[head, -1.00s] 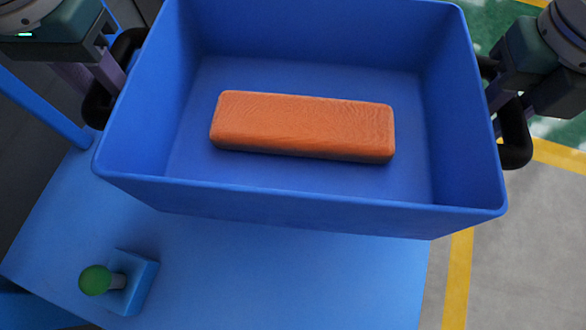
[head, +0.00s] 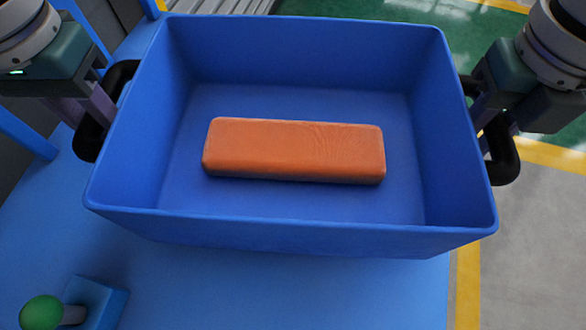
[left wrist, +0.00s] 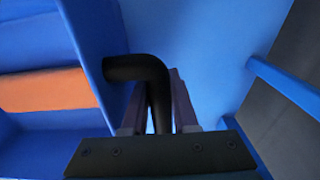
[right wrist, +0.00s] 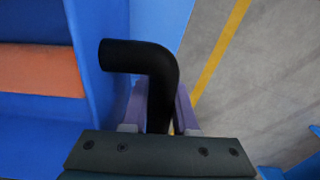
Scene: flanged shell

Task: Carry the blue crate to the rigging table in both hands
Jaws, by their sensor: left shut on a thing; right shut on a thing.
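The blue crate (head: 290,228) fills the middle of the head view, with an orange block (head: 294,150) lying flat on its floor. Black handles stick out from its left and right sides. My left gripper (head: 95,118) is shut on the left handle; the left wrist view shows its fingers (left wrist: 158,105) on either side of the black bar. My right gripper (head: 492,122) is shut on the right handle, and the right wrist view shows its fingers (right wrist: 160,108) around that bar. The crate is over a blue table top (head: 330,295); whether it touches the top is hidden.
A green-knobbed stub on a blue block (head: 98,300) stands on the table at the front left. A blue post (head: 28,135) rises at the left. Grey floor with a yellow line (head: 466,290) lies to the right, and green floor (head: 400,30) lies behind.

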